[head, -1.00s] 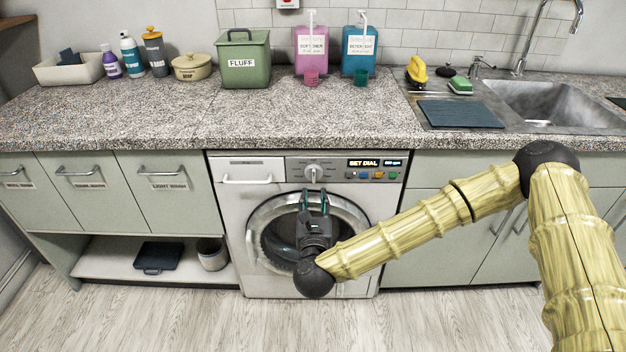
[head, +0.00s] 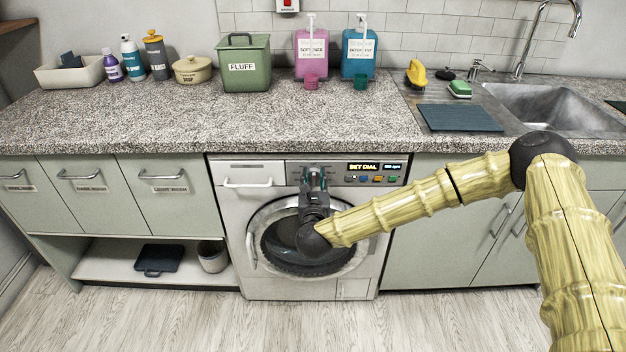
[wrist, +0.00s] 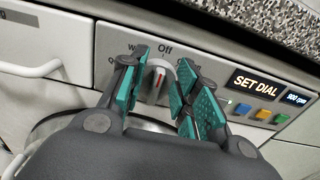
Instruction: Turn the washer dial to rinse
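The washer (head: 232,205) is built in under the counter. Its dial (wrist: 158,78) shows in the wrist view as a round grey knob with a red mark near the "Off" label; the other labels are partly hidden by my fingers. The display (wrist: 254,86) reads "SET DIAL". My gripper (wrist: 155,90) is open, with its teal finger pads on the left and right of the dial. I cannot tell whether either pad touches it. In the head view my gripper (head: 314,178) covers the dial.
Coloured buttons (wrist: 262,114) sit below the display, right of my fingers. The drawer handle (head: 247,184) is at the washer's upper left. The counter edge (head: 300,147) overhangs just above the panel. The round door (head: 262,225) is below.

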